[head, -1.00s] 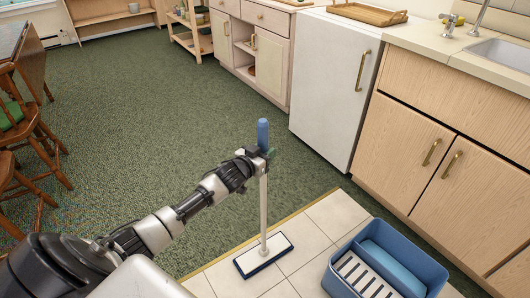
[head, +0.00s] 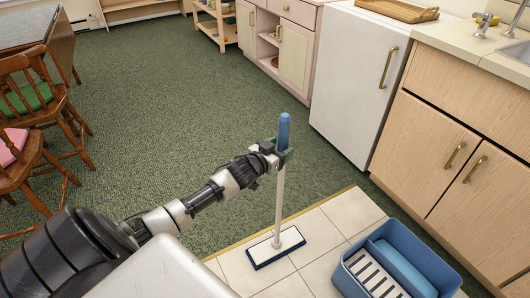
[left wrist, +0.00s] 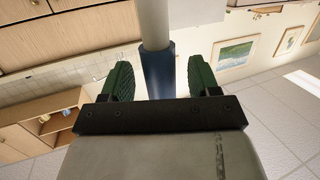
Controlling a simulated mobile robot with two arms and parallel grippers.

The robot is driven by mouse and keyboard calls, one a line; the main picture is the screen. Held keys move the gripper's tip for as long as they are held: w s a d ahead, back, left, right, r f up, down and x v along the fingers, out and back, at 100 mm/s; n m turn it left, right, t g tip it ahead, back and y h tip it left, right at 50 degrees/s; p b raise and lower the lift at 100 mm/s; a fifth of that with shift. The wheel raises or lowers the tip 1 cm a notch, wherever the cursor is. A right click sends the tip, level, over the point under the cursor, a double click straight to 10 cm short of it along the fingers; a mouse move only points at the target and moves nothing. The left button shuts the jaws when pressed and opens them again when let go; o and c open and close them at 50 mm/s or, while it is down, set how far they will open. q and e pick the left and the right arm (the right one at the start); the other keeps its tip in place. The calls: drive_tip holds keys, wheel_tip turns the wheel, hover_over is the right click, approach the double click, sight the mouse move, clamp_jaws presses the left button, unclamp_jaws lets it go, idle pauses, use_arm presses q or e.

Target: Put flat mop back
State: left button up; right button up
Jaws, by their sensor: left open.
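The flat mop stands upright on the tiled floor, with a white pole, a blue grip (head: 284,131) on top and a flat white head with a dark blue edge (head: 276,247). My left gripper (head: 279,157) is at the lower part of the blue grip. In the left wrist view the green fingers (left wrist: 160,82) are open, one on each side of the blue grip (left wrist: 158,72), with gaps between. A blue bucket (head: 361,290) with a slatted white insert stands on the tiles to the right of the mop head. My right gripper is not in view.
Wooden cabinets (head: 440,150) with a sink and a white fridge (head: 350,85) line the right side. Wooden chairs (head: 30,105) and a table stand at the left. Green carpet (head: 180,110) is open in the middle.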

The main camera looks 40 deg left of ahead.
use_arm(q)
drive_tip(key=s+r+p, duration=0.1)
drive_tip(key=s+p, duration=0.1)
drive_tip(key=s, duration=0.7)
drive_tip(key=s+d+f+g+y, duration=0.1)
drive_tip(key=s+d+f+g, duration=0.55)
drive_tip(key=s+f, duration=0.4)
drive_tip(key=s+d+f+m+g, duration=0.1)
drive_tip(key=s+d+f+g, duration=0.6)
drive_tip(key=s+d+f, duration=0.2)
drive_tip(key=s+d, duration=0.2)
drive_tip(key=s, duration=0.2)
drive_tip(key=shift+s, duration=0.2)
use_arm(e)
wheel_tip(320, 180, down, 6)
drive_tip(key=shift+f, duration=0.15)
use_arm(q)
drive_tip(key=shift+f, duration=0.1)
